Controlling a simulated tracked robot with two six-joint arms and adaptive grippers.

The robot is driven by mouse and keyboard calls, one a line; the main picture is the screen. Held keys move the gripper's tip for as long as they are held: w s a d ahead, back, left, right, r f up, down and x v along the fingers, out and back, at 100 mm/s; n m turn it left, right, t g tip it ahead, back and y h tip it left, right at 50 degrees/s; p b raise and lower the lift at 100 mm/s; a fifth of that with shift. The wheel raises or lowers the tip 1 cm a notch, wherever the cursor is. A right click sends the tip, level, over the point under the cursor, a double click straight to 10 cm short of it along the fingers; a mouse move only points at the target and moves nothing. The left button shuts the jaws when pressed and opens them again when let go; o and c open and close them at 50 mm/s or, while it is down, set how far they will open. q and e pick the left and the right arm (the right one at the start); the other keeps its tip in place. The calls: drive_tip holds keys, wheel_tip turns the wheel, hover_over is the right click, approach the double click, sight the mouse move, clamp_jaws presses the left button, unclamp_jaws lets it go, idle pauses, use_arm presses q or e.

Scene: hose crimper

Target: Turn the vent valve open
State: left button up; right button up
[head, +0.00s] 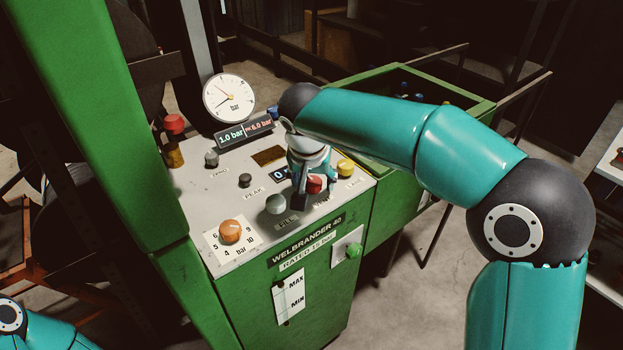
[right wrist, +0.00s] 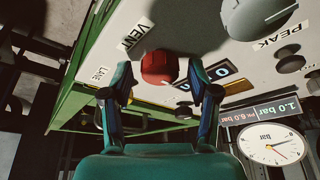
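The vent valve is a red knob (head: 315,184) on the sloping pale panel, beside the word VENT. In the right wrist view the red knob (right wrist: 159,67) lies ahead of the gap between my fingers. My right gripper (head: 301,197) points down over the panel at the knob and partly covers it in the head view. In the right wrist view the gripper (right wrist: 163,88) is open, with a finger on each side of the gap and clear space beside the knob. I cannot tell how far the fingertips reach down around it. My left gripper is out of view.
A grey FILL knob (head: 275,204) and a yellow lamp knob (head: 345,168) sit close on either side. An orange dial (head: 230,231) is at the panel's front left. The round gauge (head: 230,98) and a display (head: 244,132) reading 1.0 bar stand behind.

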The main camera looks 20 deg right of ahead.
drive_tip(key=v, duration=1.2)
drive_tip(key=shift+f, duration=0.1)
